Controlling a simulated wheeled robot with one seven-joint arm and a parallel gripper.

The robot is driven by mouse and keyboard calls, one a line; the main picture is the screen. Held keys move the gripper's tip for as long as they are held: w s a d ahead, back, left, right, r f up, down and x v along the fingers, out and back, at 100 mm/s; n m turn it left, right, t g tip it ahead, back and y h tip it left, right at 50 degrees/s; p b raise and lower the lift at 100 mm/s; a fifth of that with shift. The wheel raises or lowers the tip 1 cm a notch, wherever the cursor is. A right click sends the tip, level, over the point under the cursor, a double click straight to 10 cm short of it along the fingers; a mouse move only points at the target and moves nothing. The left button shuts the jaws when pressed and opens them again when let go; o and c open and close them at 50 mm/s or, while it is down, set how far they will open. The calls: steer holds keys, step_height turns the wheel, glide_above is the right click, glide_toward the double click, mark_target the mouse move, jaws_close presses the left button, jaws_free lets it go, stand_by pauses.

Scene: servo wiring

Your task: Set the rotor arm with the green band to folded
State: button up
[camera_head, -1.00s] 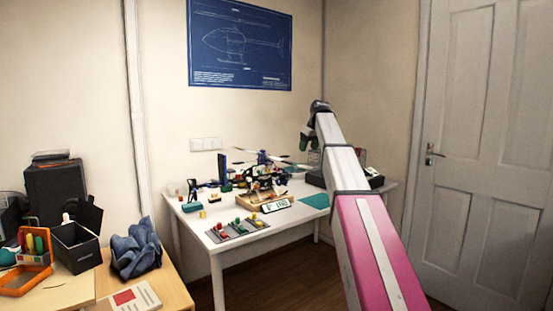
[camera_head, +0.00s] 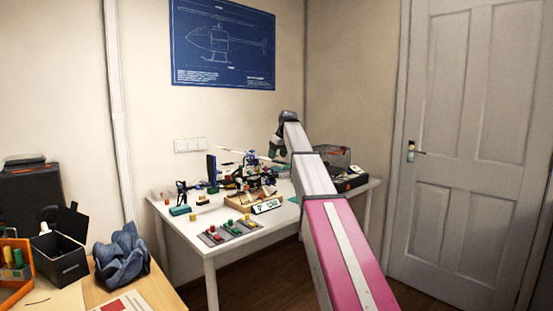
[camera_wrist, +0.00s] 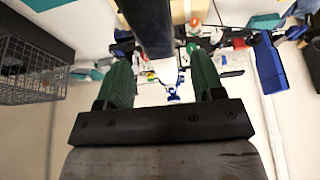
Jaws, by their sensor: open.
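The model helicopter (camera_head: 250,180) stands on the white table, a cluster of dark and coloured parts with thin, light rotor arms (camera_head: 232,152) spreading above it. I cannot pick out a green band on any arm. My gripper (camera_head: 276,146) is above the table, at the right of the rotor arms, and looks apart from them. In the wrist view my gripper (camera_wrist: 163,75) has two green fingers spread with nothing held. A dark bar (camera_wrist: 150,25) crosses the view ahead of the fingers; I cannot tell what it is. Small coloured model parts (camera_wrist: 200,45) show beyond the fingers.
A wire basket (camera_wrist: 30,72) and a dark case (camera_head: 350,182) are on the table's right. A blue upright panel (camera_head: 212,168) stands left of the model. A grey board with coloured buttons (camera_head: 230,230) and a label plate (camera_head: 267,206) lie in front.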

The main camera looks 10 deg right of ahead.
steer(key=shift+x, duration=0.9)
